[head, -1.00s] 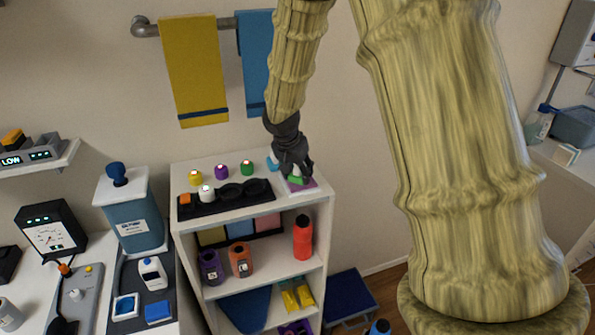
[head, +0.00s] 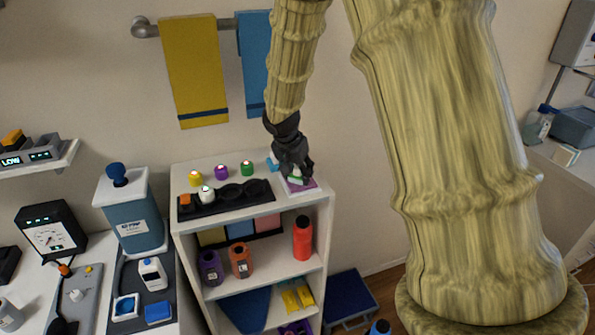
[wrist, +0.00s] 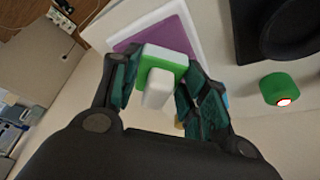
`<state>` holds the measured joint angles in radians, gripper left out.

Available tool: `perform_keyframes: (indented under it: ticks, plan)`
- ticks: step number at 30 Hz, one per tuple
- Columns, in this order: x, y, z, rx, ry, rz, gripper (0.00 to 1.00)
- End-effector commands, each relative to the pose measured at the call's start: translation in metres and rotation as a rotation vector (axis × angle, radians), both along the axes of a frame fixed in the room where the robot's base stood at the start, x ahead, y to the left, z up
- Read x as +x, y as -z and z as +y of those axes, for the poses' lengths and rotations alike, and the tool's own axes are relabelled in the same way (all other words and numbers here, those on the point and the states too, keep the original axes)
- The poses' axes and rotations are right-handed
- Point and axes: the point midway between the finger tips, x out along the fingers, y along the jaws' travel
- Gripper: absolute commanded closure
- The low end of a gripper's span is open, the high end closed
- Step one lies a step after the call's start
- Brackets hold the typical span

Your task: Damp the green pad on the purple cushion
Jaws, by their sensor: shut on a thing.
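The green pad (wrist: 178,64), a green and white block with a white grip, sits between the fingers of my gripper (wrist: 160,88), which is shut on it. In the head view my gripper (head: 296,176) is at the front right of the white shelf unit's top, over the purple cushion (head: 303,187). The purple cushion (wrist: 128,43) lies in a white holder (wrist: 187,22) just beyond the pad in the wrist view. The pad's far side overlaps the cushion in the picture. I cannot tell whether they touch.
A black tray (head: 223,200) with round wells stands left of the cushion. Yellow (head: 195,178), purple (head: 221,172) and green (head: 247,167) capped items stand behind it. A small blue item (head: 272,163) is close to my gripper. Towels (head: 195,70) hang behind.

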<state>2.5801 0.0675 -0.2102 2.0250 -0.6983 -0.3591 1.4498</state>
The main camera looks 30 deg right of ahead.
Motion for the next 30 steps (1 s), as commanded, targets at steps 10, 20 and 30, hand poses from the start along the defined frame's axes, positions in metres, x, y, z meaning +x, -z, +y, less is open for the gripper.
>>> perform_keyframes:
  ticks: [10, 20, 30]
  plan:
    - [0.001, -0.025, 0.0, -0.001, -0.001, -0.003, 0.75]
    - [0.001, -0.046, 0.0, -0.002, -0.002, -0.003, 0.75]
    - [0.001, -0.065, 0.0, -0.002, -0.001, -0.003, 0.75]
